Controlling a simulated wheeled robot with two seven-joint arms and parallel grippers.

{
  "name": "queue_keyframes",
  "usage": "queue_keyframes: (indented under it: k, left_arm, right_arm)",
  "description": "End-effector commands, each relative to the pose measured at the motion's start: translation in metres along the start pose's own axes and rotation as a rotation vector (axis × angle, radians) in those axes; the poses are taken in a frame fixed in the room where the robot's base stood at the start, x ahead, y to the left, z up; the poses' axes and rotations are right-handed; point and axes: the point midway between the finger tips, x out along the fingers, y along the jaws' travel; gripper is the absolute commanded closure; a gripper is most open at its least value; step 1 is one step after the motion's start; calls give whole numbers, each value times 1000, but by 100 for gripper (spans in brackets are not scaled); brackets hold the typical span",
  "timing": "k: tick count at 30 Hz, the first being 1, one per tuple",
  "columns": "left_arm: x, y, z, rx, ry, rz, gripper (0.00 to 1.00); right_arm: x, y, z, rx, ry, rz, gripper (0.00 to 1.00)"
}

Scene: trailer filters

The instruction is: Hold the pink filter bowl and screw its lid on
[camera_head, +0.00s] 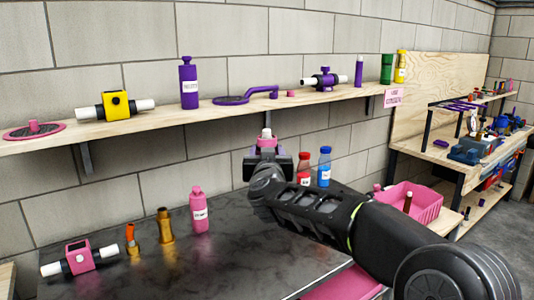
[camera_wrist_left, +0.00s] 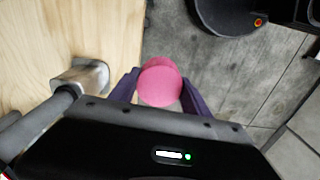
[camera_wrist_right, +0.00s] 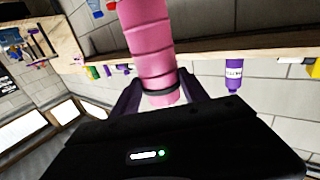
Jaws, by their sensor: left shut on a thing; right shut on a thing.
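My left gripper (camera_wrist_left: 160,92) is shut on a pink round piece (camera_wrist_left: 160,82), seen end-on in the left wrist view. Its length is hidden, so I cannot tell whether it is bowl or lid. My right gripper (camera_wrist_right: 160,98) is shut on a pink ribbed cylinder (camera_wrist_right: 148,40) with a dark ring and a pale band near the fingers. In the head view the right gripper (camera_head: 268,154) is raised in front of the wall, with a small pink and white piece (camera_head: 266,139) showing above it. My left gripper is outside the head view.
The dark table holds a pink bottle (camera_head: 200,212), brass fittings (camera_head: 165,228) and a pink housing with white pipes (camera_head: 80,259). Red (camera_head: 304,169) and blue (camera_head: 324,168) bottles stand behind my right arm. A pink bin (camera_head: 415,203) is at right. A wooden shelf (camera_head: 215,110) crosses the wall.

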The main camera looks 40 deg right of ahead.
Motion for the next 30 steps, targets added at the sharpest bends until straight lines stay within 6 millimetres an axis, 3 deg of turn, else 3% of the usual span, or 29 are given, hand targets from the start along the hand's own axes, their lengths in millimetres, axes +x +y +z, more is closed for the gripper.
queue_keyframes:
  k: [16, 30]
  left_arm:
    - [0, 0, 0, 0, 0, 0, 84]
    - [0, 0, 0, 0, 0, 0, 84]
  right_arm:
    - [0, 0, -1, 0, 2, 0, 100]
    - [0, 0, -1, 0, 2, 0, 100]
